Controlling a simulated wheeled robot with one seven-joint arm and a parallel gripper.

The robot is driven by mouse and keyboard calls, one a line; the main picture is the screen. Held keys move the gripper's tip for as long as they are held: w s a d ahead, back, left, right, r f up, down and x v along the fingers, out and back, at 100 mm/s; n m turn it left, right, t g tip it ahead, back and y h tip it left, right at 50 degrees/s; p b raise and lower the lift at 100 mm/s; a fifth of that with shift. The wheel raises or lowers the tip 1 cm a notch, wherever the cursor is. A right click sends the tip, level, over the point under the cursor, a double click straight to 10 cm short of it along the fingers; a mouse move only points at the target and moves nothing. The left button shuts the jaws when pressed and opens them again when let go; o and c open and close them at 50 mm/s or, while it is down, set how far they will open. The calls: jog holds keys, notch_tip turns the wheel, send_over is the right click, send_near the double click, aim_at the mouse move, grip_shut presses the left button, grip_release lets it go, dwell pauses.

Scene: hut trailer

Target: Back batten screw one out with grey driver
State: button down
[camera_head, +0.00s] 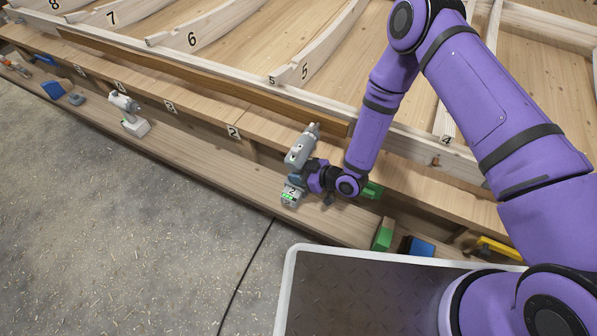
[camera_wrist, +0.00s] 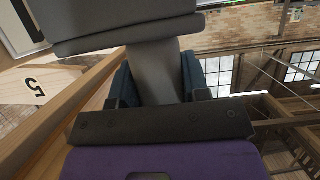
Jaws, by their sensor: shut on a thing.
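My gripper (camera_head: 308,180) is shut on the handle of a grey driver (camera_head: 301,148), in front of the bench beam. The driver's nose points up and away, near the right end of the long brown batten (camera_head: 200,77); I cannot tell whether it touches anything. In the wrist view the grey driver (camera_wrist: 155,70) stands between the blue-grey fingers of my gripper (camera_wrist: 158,85) and fills the upper middle. The batten lies along the pale frame rail. Batten screw one cannot be made out.
A pale driver (camera_head: 128,112) stands on the lower ledge (camera_head: 205,160) to the left. Green (camera_head: 383,235) and blue blocks (camera_head: 418,247) and a yellow tool (camera_head: 498,249) lie right of my gripper. Curved ribs, including rib 5 (camera_head: 320,50), rise behind the batten.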

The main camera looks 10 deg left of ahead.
jog(key=shift+s+a, duration=0.15)
jog(key=shift+s, duration=0.25)
dwell(1.3)
jog(key=shift+w, duration=0.4)
dwell(1.1)
jog(key=shift+r, duration=0.1)
dwell(0.4)
jog(key=shift+s+a, duration=0.15)
jog(key=shift+s, duration=0.55)
jog(key=shift+s+a, duration=0.15)
jog(key=shift+s, duration=0.55)
jog(key=s+d, duration=0.5)
jog(key=s, duration=0.1)
jog(key=shift+s, duration=0.1)
